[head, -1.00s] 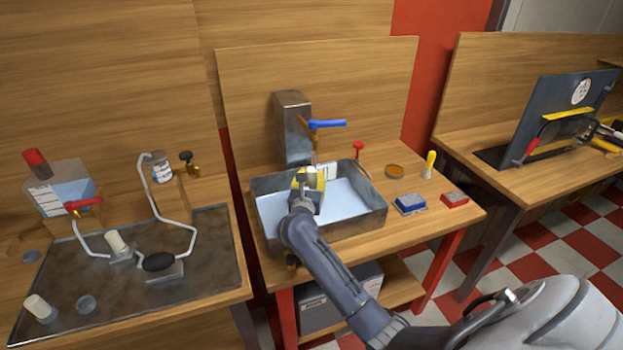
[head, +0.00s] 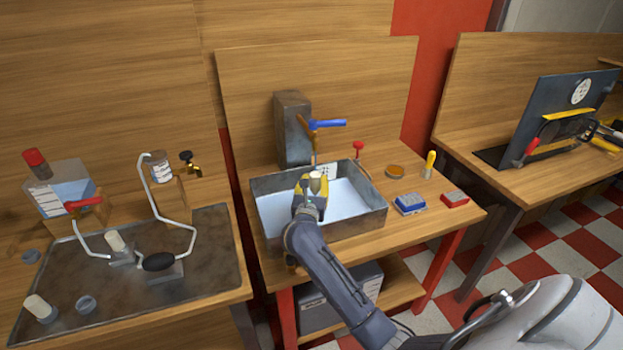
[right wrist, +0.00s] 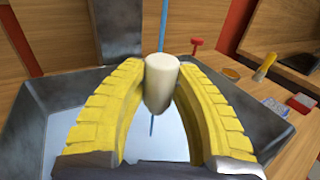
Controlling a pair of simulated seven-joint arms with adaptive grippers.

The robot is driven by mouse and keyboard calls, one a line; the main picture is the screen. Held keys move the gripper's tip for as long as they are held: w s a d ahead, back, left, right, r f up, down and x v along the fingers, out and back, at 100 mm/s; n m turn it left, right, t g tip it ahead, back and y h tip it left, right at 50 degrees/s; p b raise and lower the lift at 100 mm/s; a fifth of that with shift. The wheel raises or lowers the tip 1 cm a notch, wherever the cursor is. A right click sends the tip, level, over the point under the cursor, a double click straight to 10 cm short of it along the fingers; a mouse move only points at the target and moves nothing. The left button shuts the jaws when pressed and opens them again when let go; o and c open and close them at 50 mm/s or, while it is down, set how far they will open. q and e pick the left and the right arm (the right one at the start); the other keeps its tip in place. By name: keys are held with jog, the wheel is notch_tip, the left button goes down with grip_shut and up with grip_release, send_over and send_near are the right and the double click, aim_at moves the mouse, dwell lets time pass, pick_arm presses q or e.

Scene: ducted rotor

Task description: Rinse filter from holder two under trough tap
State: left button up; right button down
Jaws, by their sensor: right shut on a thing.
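The filter, a pale cream cylinder (head: 315,183), is held between the yellow fingertips of my right gripper (head: 313,190), above the metal trough (head: 365,222). In the right wrist view the filter (right wrist: 161,82) is upright at the tips of my right gripper (right wrist: 160,78). A thin blue stream (right wrist: 163,28) comes down at the filter from above and shows again below it. The trough tap has a blue lever (head: 327,123) and stands by a grey metal column. I cannot tell which holder is number two. My left gripper is not in view.
On the left bench a dark tray (head: 205,280) bears bent white tubing, small holders and other pale cylinders (head: 40,307). A blue box (head: 409,203), a red box (head: 454,200) and a yellow-handled tool (head: 429,164) stand right of the trough.

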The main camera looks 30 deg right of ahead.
aim_at(317, 184)
jog(key=shift+s+d+v, duration=0.15)
jog(key=shift+v, duration=1.2)
jog(key=shift+s+d+v, duration=0.1)
jog(key=shift+d+v, duration=0.05)
jog(key=shift+v, duration=1.25)
jog(key=s+a+r, duration=0.2)
jog(key=s+r, duration=0.2)
jog(key=shift+a, duration=0.35)
jog(key=shift+s, duration=0.15)
